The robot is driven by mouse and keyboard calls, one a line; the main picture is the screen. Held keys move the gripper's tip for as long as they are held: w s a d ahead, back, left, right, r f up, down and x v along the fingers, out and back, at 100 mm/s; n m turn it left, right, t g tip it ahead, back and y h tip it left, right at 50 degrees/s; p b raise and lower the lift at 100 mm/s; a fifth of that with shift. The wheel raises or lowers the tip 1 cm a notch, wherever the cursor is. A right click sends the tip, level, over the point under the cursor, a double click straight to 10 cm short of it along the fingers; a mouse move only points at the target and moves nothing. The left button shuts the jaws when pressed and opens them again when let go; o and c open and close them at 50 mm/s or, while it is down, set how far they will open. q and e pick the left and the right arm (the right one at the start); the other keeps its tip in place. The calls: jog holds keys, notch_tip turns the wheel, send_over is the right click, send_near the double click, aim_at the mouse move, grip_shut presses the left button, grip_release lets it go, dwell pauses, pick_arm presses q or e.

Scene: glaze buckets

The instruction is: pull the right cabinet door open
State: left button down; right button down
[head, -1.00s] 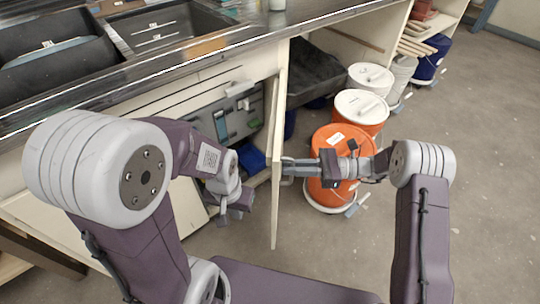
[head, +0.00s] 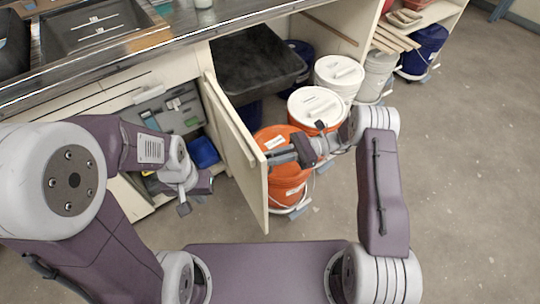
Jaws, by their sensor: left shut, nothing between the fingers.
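The right cabinet door (head: 235,150) is a cream panel standing wide open, its free edge towards me. The cabinet inside shows to its left. My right gripper (head: 276,157) is at the door's right-hand side near the free edge, where the handle was visible earlier. The door and the gripper itself hide the handle, and I cannot tell whether the fingers are closed around it. My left gripper (head: 190,204) is shut and empty, in front of the cabinet opening, left of the door and apart from it.
Inside the cabinet are a grey toolbox (head: 172,115) and a blue item (head: 203,152). An orange bucket (head: 288,180) stands close right of the door, with white-lidded buckets (head: 339,72) behind. A black tub (head: 255,68) sits under the counter (head: 165,50). Floor on the right is clear.

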pick_arm(q)
jog(key=shift+w+d, duration=0.15)
jog(key=shift+d, duration=0.2)
pick_arm(e)
jog(key=shift+w+d, duration=0.2)
jog(key=shift+d, duration=0.1)
jog(key=c, duration=1.7)
grip_release()
jog(key=shift+c, duration=0.2)
pick_arm(q)
jog(key=shift+r, duration=0.1)
jog(key=shift+r, duration=0.25)
pick_arm(e)
jog(key=v, duration=0.9)
